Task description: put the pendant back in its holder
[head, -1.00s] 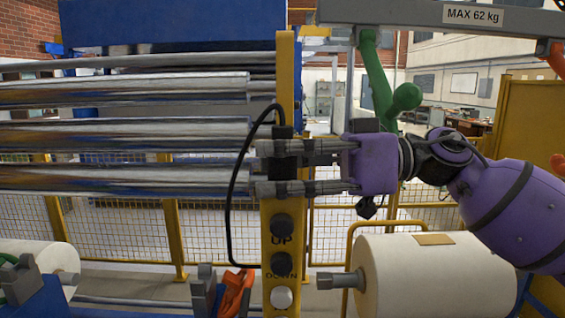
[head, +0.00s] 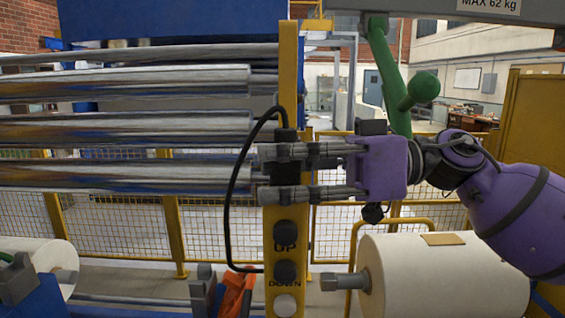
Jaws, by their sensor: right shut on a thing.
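The pendant (head: 286,228) is a long yellow control box with dark round buttons and the labels UP and DOWN. It hangs upright in the middle of the head view, and its lower end is at the picture's bottom edge. A black cable (head: 231,200) loops from its top down its left side. My right gripper (head: 285,172) comes in from the right and is shut on the upper part of the pendant. The fingers hide part of that yellow face. I cannot make out the holder. My left gripper is not in view.
A yellow post (head: 289,75) rises behind the pendant. Shiny metal rollers (head: 125,132) lie to the left. A large cream roll (head: 445,280) sits below my right arm. A grey beam (head: 440,12) marked MAX 62 kg and a green bar (head: 388,75) are above and behind it.

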